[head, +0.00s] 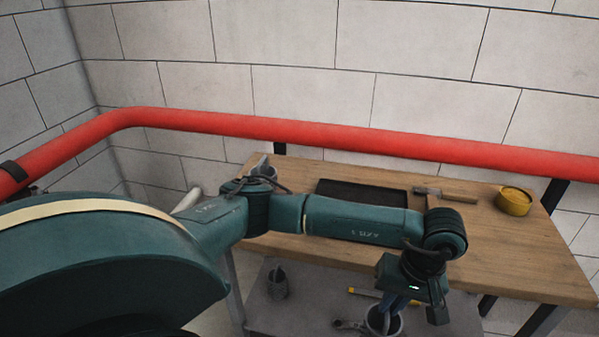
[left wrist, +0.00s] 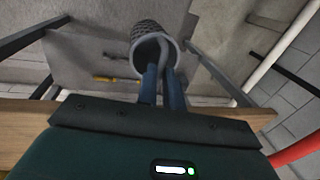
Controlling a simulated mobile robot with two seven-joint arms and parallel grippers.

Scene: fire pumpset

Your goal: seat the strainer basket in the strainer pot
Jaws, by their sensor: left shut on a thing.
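My left gripper (head: 385,309) points down over the front edge of the bench. Its two blue fingers (left wrist: 163,85) are shut on the strainer basket, a grey mesh cup with a lighter rim (left wrist: 135,66). The basket shows in the head view (head: 396,327) below the gripper, partly cut off by the frame's bottom edge. In the left wrist view the fingers reach into its mouth; the exact grip point is unclear. I cannot identify the strainer pot for sure. A dark grey cup-like thing (head: 278,283) stands on the lower shelf. My right gripper is not in view.
The wooden bench (head: 500,250) holds a black tray (head: 345,187), a hammer (head: 447,195), a yellow round container (head: 514,201) and a grey cup-like thing (head: 265,171). The grey lower shelf (head: 310,300) carries a yellow tool (head: 365,292). A red pipe (head: 300,130) runs along the wall.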

